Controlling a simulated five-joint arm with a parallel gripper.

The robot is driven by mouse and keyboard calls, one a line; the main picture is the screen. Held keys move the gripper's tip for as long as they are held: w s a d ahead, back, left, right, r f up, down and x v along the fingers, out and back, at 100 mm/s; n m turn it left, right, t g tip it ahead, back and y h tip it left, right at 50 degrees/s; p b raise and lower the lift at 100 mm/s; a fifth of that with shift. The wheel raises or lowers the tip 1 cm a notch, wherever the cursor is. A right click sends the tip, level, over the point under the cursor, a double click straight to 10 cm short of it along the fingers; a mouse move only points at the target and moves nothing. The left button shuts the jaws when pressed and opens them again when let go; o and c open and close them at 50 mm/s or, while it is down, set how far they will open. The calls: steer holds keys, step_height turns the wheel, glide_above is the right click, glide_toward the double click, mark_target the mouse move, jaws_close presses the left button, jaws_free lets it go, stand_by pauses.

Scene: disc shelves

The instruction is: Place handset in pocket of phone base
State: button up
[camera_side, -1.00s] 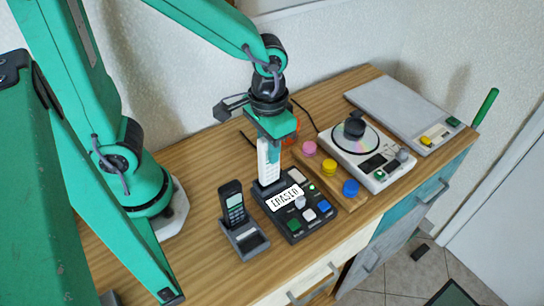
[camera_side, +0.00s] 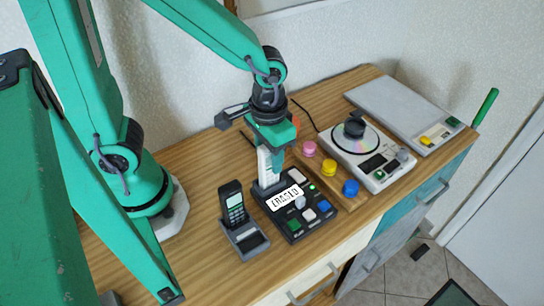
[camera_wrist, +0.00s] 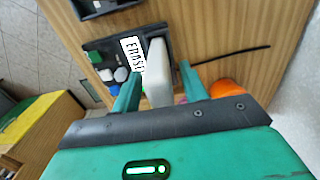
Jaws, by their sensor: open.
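The white handset (camera_side: 265,168) stands upright at the far left end of the dark phone base (camera_side: 296,231), its lower end at the pocket there. The base carries a lit label and several coloured buttons. My gripper (camera_side: 272,165) is open and pointing down over the handset. In the wrist view the handset (camera_wrist: 158,72) stands between the two spread fingers of my gripper (camera_wrist: 160,85), with a gap visible on each side. The pocket's inside is hidden by the handset.
A black cordless phone in its cradle (camera_side: 243,237) stands left of the base. Pink, yellow and blue knobs (camera_side: 329,168) stand to the right, then a disc player (camera_side: 365,150) and a grey scale (camera_side: 402,112). An orange object (camera_wrist: 228,90) lies close behind my gripper.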

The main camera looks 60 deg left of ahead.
steer(key=shift+r, duration=0.1)
step_height(320, 180, up, 12)
steer(key=shift+r, duration=0.1)
stand_by(0.7)
steer(key=shift+a, duration=0.1)
stand_by(0.4)
steer(key=s+a+r+t, duration=0.2)
steer(key=a+t, duration=0.3)
steer(key=a, duration=0.5)
steer(key=shift+s+t, duration=0.3)
steer(key=shift+s, duration=0.3)
stand_by(0.7)
